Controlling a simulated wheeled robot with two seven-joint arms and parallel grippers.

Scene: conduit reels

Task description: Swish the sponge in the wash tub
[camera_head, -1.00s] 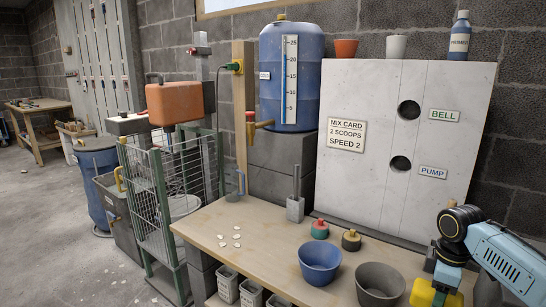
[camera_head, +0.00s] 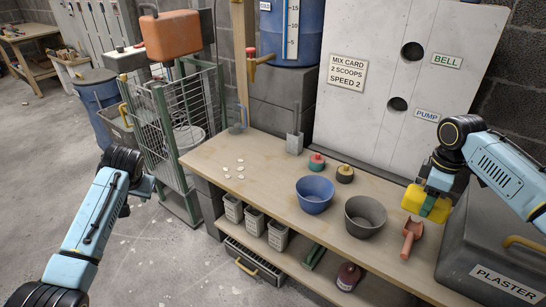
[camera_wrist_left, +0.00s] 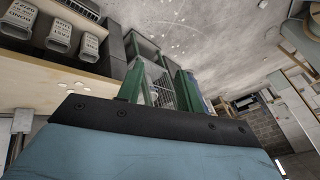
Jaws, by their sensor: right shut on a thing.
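My right gripper (camera_head: 440,188) is shut on a yellow block with a green band, which looks like the sponge (camera_head: 412,199). It holds the sponge above the right part of the workbench, right of the grey bowl (camera_head: 372,222). A blue bowl (camera_head: 314,198) stands left of the grey one. Neither bowl has a readable label, and I cannot tell which tub is the wash tub. My left gripper (camera_head: 146,187) is over the floor, left of the bench and in front of the wire cage cart.
An orange scoop (camera_head: 410,238) lies on the workbench (camera_head: 265,165) below the sponge. A dark bin marked PLASTER (camera_head: 490,250) stands at right. White chips lie at the bench's left. Several grey cups and a bottle (camera_head: 348,276) are lower down.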

